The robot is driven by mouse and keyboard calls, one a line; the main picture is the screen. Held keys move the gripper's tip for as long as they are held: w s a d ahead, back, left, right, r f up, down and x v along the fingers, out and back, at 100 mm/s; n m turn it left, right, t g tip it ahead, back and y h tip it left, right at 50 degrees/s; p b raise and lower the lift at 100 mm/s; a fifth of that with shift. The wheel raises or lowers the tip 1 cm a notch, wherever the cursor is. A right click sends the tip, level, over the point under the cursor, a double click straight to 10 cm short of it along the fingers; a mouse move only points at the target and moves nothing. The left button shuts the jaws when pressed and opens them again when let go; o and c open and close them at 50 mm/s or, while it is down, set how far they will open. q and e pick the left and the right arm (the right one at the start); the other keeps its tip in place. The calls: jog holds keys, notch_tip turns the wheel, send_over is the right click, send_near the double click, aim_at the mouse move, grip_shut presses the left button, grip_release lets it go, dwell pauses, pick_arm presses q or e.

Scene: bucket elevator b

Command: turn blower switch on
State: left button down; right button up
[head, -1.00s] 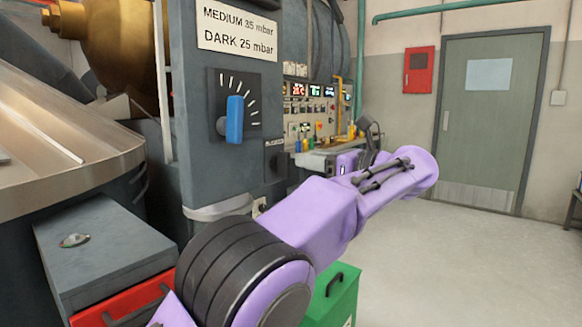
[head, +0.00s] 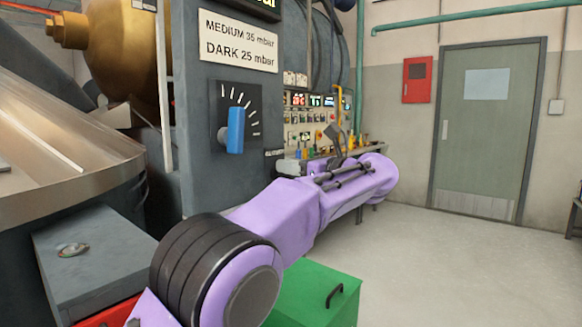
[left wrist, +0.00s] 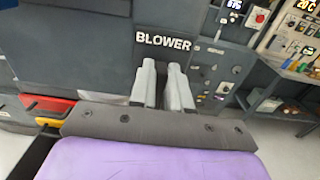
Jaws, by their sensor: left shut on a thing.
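The BLOWER label (left wrist: 163,41) is on the dark grey panel, just beyond my fingertips in the left wrist view. In the head view a small part of a label (head: 275,153) shows low on the panel's right edge. My left gripper (left wrist: 166,72) has its two grey fingers close together below the label, shut on the blower switch. The fingers hide the switch, so its position cannot be told. In the head view the left gripper (head: 286,166) is at the panel edge, mostly behind my purple arm. My right gripper is not in view.
A blue knob (head: 235,130) on a dial sits above on the panel. A grey box (head: 90,255) with red stands at lower left, and a green bin (head: 318,295) below my arm. A bench with controls (head: 345,155) is behind. The floor toward the door (head: 487,125) is clear.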

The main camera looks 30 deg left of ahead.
pick_arm(q)
jog(key=shift+w+d+f+m+p, duration=0.1)
jog(key=shift+w+f+m+p, duration=0.3)
jog(key=shift+m+p, duration=2.55)
jog(key=shift+w+a+f+m+p, duration=0.1)
jog(key=shift+w+f+m+p, duration=0.3)
jog(key=shift+m+p, duration=2.6)
jog(key=shift+w+d+f+m+p, duration=0.1)
jog(key=shift+w+f+m+p, duration=0.3)
jog(key=shift+m+p, duration=2.55)
jog(key=c, duration=1.1)
grip_release()
